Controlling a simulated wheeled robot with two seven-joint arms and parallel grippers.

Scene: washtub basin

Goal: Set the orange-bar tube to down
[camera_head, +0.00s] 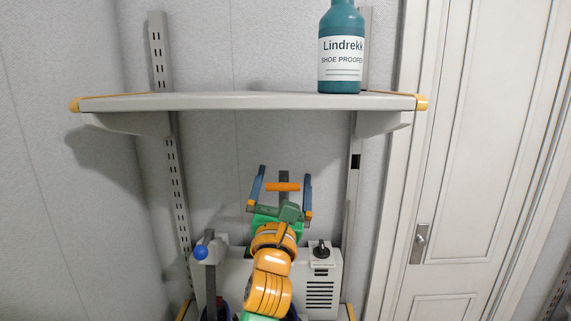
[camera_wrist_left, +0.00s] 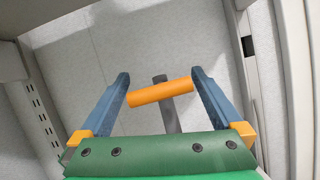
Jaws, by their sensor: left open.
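The orange bar (camera_head: 283,187) sits crosswise at the top of a dark grey upright tube (camera_head: 284,176) in the head view. In the left wrist view the orange bar (camera_wrist_left: 160,92) lies slightly tilted across the grey tube (camera_wrist_left: 169,119). My left gripper (camera_head: 281,182) is open, with its blue fingers on either side of the bar. In the left wrist view the fingers of my left gripper (camera_wrist_left: 160,80) stand apart, with small gaps to the bar's ends. The tube's lower part is hidden behind my gripper and arm. My right gripper is not in view.
A white machine (camera_head: 322,277) with a black knob (camera_head: 320,250) and vents stands behind my arm. A second grey tube with a blue ball (camera_head: 200,252) stands at left. A shelf (camera_head: 230,102) overhead carries a teal bottle (camera_head: 340,50). A door (camera_head: 470,180) is at right.

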